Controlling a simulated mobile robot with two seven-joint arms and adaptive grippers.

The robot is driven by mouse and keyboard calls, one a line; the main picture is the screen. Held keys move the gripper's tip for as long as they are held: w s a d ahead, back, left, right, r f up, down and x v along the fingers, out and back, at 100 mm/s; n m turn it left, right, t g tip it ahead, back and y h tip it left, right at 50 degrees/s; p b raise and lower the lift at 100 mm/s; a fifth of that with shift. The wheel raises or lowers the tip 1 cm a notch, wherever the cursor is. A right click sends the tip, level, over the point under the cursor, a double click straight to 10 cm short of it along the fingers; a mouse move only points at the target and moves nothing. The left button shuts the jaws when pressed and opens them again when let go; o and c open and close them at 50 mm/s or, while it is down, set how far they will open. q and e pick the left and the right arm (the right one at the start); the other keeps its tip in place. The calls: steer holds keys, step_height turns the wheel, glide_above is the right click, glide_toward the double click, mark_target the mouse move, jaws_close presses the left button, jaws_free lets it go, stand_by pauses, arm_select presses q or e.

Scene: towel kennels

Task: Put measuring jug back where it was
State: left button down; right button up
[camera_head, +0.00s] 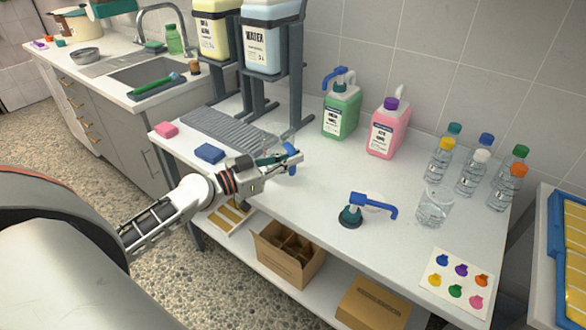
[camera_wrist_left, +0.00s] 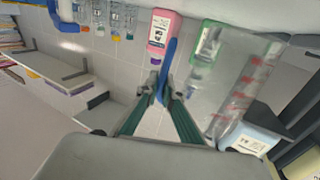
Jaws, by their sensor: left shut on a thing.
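My left gripper (camera_head: 293,159) is above the table, in front of the green jerrycan. In the left wrist view its two green fingers (camera_wrist_left: 160,93) are shut on a blue handle (camera_wrist_left: 168,70). The measuring jug (camera_wrist_left: 232,88), clear with red markings, is beside the fingers on the right of that view, and the blue handle appears to be its own. In the head view a bit of blue (camera_head: 291,149) shows at the fingertips, but the clear jug body is hard to make out. My right gripper is not in view.
A green jerrycan with blue pump (camera_head: 341,115) and a pink jerrycan (camera_head: 388,130) stand behind. A loose blue pump (camera_head: 365,205), several bottles (camera_head: 472,165) and a colour card (camera_head: 458,281) are to the right. A grey ribbed mat (camera_head: 222,130) and a blue sponge (camera_head: 209,152) lie left.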

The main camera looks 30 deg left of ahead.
mark_target(292, 173)
arm_select(q)
step_height(292, 173, down, 3)
steer(key=shift+r, duration=0.15)
steer(key=shift+f+b, duration=0.35)
steer(key=shift+b, duration=0.2)
steer(key=c, duration=2.2)
jaws_free()
steer(key=shift+r, duration=0.1)
